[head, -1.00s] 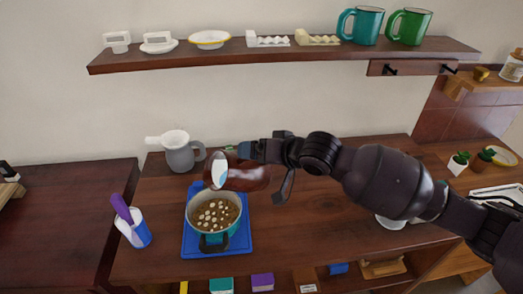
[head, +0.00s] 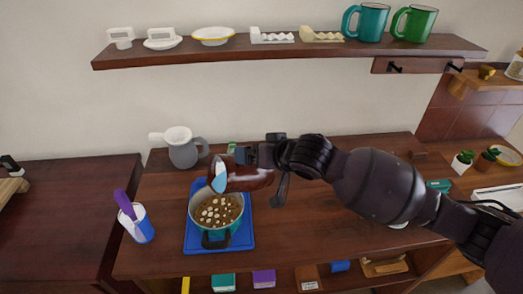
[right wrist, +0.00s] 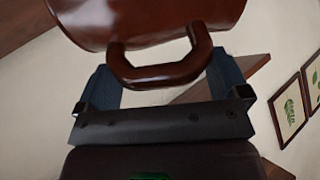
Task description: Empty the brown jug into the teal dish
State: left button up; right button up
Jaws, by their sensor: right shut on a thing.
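My right gripper (head: 252,154) is shut on the handle of the brown jug (head: 248,180). The jug is tipped on its side, with its mouth facing left and pale blue-white showing in the opening. In the right wrist view the jug's handle (right wrist: 160,70) sits between my fingers, and the jug's body fills the top. The teal dish (head: 217,236), a pot with dark handles, stands below and left of the jug's mouth. It holds brown liquid with several pale pieces. Whether anything is flowing from the jug cannot be told. My left gripper is not in view.
The dish stands on a blue mat (head: 243,243). A grey pitcher (head: 183,150) is behind it, and a white-and-blue cup (head: 140,228) with a purple utensil is at left. A shelf (head: 280,50) with mugs hangs above. The counter right of the mat is mostly clear.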

jog(key=shift+s+a+n, duration=0.2)
jog(key=shift+a+n, duration=0.1)
jog(key=shift+a, duration=0.05)
dwell(0.8)
jog(key=shift+s+a+f+h, duration=0.15)
jog(key=shift+a+h, duration=0.15)
jog(key=shift+h, duration=0.2)
jog(key=shift+a+t, duration=0.1)
jog(key=shift+t, duration=0.2)
dwell(3.0)
jog(key=shift+s+a+f+n, duration=0.1)
jog(key=shift+s+a+n, duration=0.15)
jog(key=shift+n, duration=0.15)
jog(key=shift+s+a+f+h, duration=0.15)
jog(key=shift+a+f+h, duration=0.15)
jog(key=shift+h, duration=0.2)
dwell(2.1)
